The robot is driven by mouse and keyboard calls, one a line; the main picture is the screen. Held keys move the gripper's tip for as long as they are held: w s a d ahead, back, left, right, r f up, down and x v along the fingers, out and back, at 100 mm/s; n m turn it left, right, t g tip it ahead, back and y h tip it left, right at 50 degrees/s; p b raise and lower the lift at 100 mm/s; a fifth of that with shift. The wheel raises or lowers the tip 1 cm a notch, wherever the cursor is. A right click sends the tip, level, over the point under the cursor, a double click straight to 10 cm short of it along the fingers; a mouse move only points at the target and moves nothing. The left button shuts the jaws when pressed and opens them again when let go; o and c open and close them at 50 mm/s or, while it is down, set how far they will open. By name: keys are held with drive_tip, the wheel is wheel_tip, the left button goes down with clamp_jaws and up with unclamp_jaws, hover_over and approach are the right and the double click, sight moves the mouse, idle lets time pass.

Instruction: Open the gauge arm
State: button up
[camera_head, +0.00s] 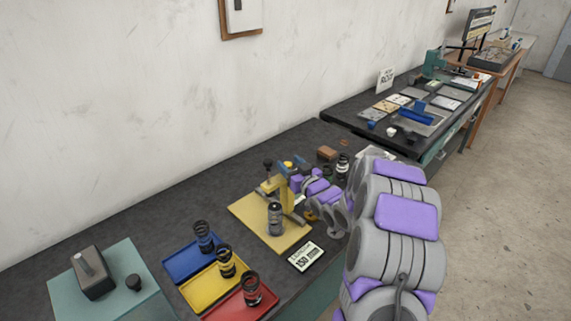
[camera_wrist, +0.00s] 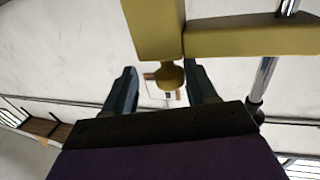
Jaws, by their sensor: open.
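The yellow gauge (camera_head: 270,187) stands on a pale yellow base plate (camera_head: 247,212) on the dark bench, with a dark coil spring (camera_head: 275,219) upright at its front. In the wrist view, a yellow gauge arm (camera_wrist: 235,38) runs across the top, with a round yellow knob (camera_wrist: 168,76) hanging below it. My gripper (camera_wrist: 160,68) is open, with one dark finger on each side of the knob and visible gaps to both. Whether the knob lies fully between the fingers in depth, I cannot tell. In the head view, my gripper's fingers are hard to make out beside the gauge.
Blue (camera_head: 190,258), yellow (camera_head: 212,283) and red (camera_head: 240,302) trays, each with a spring, stand left of the gauge. A card reading 150 mm (camera_head: 307,256) lies in front. Another bench (camera_head: 345,115) stands behind.

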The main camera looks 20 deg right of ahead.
drive_tip(key=shift+d, duration=0.3)
drive_tip(key=shift+o, duration=0.7)
drive_tip(key=shift+s, duration=0.1)
drive_tip(key=shift+a, duration=0.75)
drive_tip(key=c, duration=0.6)
drive_tip(key=shift+d+r, duration=0.1)
drive_tip(key=shift+d, duration=0.15)
clamp_jaws()
